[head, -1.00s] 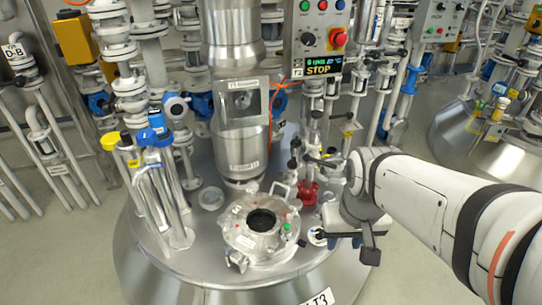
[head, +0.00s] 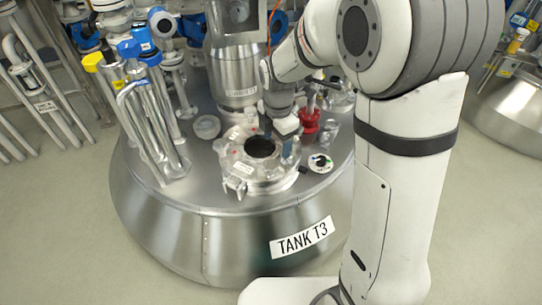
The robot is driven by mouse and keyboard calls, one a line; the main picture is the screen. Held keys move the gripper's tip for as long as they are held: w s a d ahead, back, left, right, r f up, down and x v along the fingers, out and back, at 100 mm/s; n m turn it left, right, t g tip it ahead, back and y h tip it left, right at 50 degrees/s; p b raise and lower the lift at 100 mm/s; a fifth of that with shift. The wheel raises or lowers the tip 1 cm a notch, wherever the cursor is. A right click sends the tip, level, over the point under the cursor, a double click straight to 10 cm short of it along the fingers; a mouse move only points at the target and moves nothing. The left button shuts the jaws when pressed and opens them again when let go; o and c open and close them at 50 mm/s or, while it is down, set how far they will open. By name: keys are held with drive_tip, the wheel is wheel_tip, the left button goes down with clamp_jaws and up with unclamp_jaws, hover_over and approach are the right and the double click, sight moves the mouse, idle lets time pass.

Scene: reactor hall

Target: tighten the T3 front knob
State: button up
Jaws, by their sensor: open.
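The T3 tank (head: 190,235) carries a round metal manway (head: 236,160) with a dark round centre on its top. A clamp-like metal fitting (head: 235,186) sticks out at the manway's front left edge; it looks like the front knob, but is too small to tell in detail. My gripper (head: 279,141) is open and points down over the manway's back right side. Its fingers look apart, with nothing seen between them. I cannot tell whether they touch the manway. My gripper hides part of the manway's rear rim.
A red fitting (head: 310,118) stands right of my gripper. A small round port (head: 320,163) lies at the manway's right. Tall metal pipes (head: 150,120) with yellow and blue caps rise at left. A metal column (head: 233,75) stands behind. The floor in front is clear.

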sight(271, 164)
drive_tip(key=shift+w+a+f+n, duration=0.3)
drive_tip(key=shift+a+f+n, duration=0.1)
drive_tip(key=shift+f+n, duration=0.2)
drive_tip(key=shift+w+a+f+n, duration=0.25)
drive_tip(key=shift+a+f+n, duration=0.15)
drive_tip(key=shift+f+n, duration=0.15)
drive_tip(key=shift+a+f+b, duration=0.1)
drive_tip(key=shift+f+b, duration=0.25)
drive_tip(key=shift+f, duration=0.05)
wheel_tip(271, 164, down, 7)
drive_tip(key=shift+f+b, duration=0.1)
drive_tip(key=shift+b, duration=1.15)
drive_tip(key=shift+c, duration=0.6)
